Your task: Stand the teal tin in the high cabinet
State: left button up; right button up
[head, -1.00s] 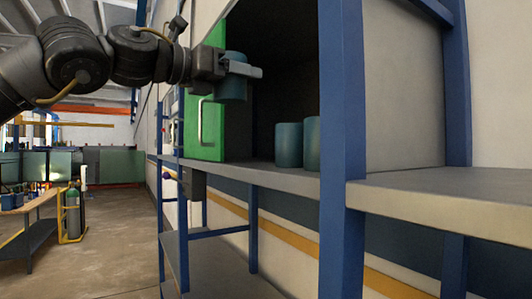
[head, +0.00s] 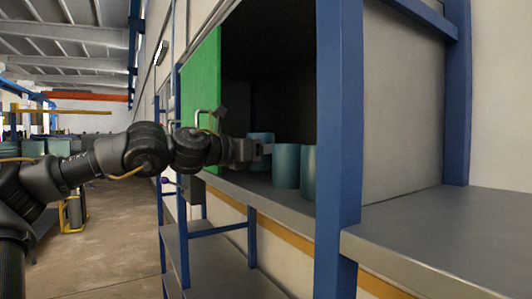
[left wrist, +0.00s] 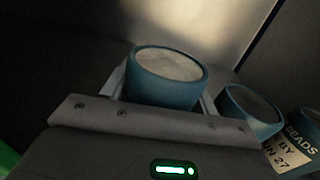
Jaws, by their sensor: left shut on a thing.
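My left gripper (head: 262,149) is shut on the teal tin (head: 261,137) inside the open high cabinet (head: 280,60). The tin looks upright and its middle is hidden behind the fingers in the head view. In the left wrist view the same tin (left wrist: 165,92) sits between the fingers, its pale round top showing. Its base is at or near the shelf floor (head: 262,196); I cannot tell whether it touches. My right gripper is not in view.
Two similar teal tins, one nearer (head: 308,172) and one beside it (head: 286,166), stand to the right of the held tin. The green door (head: 202,85) stands open at the left. A blue post (head: 340,120) rises at the cabinet's right front.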

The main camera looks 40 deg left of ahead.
pick_arm(q)
jog(key=shift+f, duration=0.55)
jog(key=shift+a+f, duration=0.2)
jog(key=shift+f, duration=0.35)
jog(key=shift+s+d+f, duration=0.1)
jog(key=shift+d+f, duration=0.05)
jog(key=shift+d, duration=0.1)
jog(key=o, duration=0.9)
jog(key=shift+o, duration=1.1)
jog(key=shift+a, duration=0.15)
